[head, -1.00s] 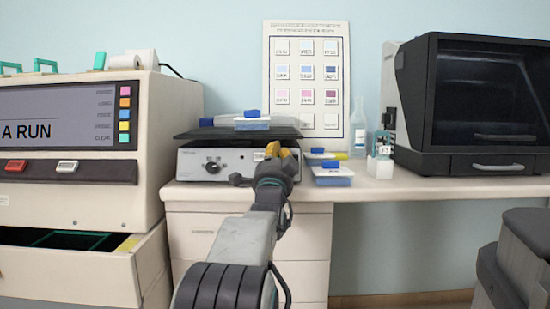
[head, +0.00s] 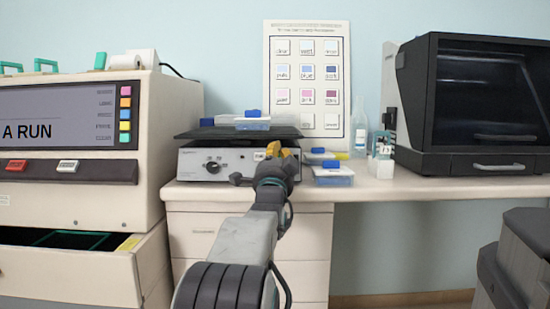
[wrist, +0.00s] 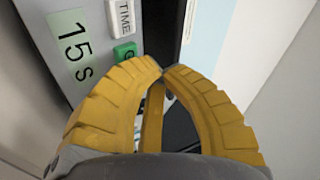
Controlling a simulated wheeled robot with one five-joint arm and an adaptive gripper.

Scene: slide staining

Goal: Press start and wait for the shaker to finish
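The shaker (head: 222,163) stands on the bench, a grey box with a dark knob and a black platform (head: 190,134) on top. A tray with a blue lid (head: 252,122) sits on the platform. My gripper (head: 274,150) is at the right end of the shaker's front panel. In the wrist view its yellow fingers (wrist: 162,70) are shut with the tips together, nothing between them. The tips are close beside a green button (wrist: 124,51), partly hidden; I cannot tell whether they touch it. A white TIME button (wrist: 123,15) is above it. The display (wrist: 74,47) reads 15 s.
A black-fronted machine (head: 475,105) is at the right. A cream machine (head: 75,185) with an open drawer (head: 90,275) is at the left.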

